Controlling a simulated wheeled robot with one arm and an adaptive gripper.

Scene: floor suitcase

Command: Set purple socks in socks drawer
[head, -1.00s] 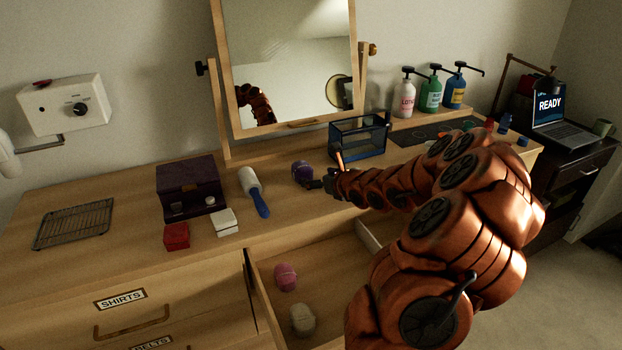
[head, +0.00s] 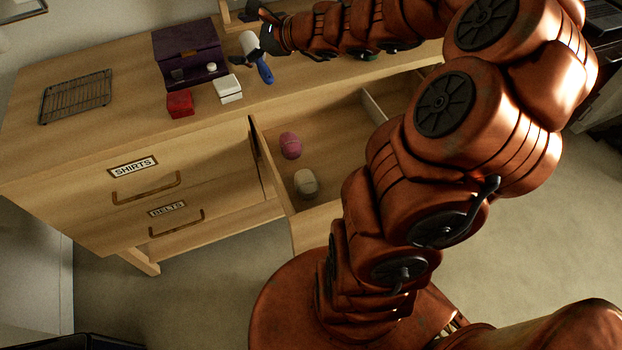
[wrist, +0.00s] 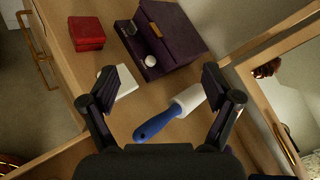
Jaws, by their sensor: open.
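No purple socks show in either view now; whether they are hidden or out of frame I cannot tell. An open drawer (head: 335,130) under the dresser top holds a pink rolled pair of socks (head: 290,145) and a beige rolled pair (head: 306,184). The drawer's label is not visible, and my arm covers its right part. My gripper (head: 250,38) is above the dresser top, by the blue-handled lint roller (head: 263,68). In the wrist view my gripper (wrist: 158,82) is open with nothing between its fingers; the lint roller (wrist: 160,122) lies beyond them.
A purple box (head: 188,55), red box (head: 180,104) and white box (head: 228,89) stand left of the lint roller. A wire rack (head: 75,96) lies farther left on the dresser top (head: 125,120). Drawers labelled SHIRTS (head: 133,167) and BELTS (head: 167,209) are shut.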

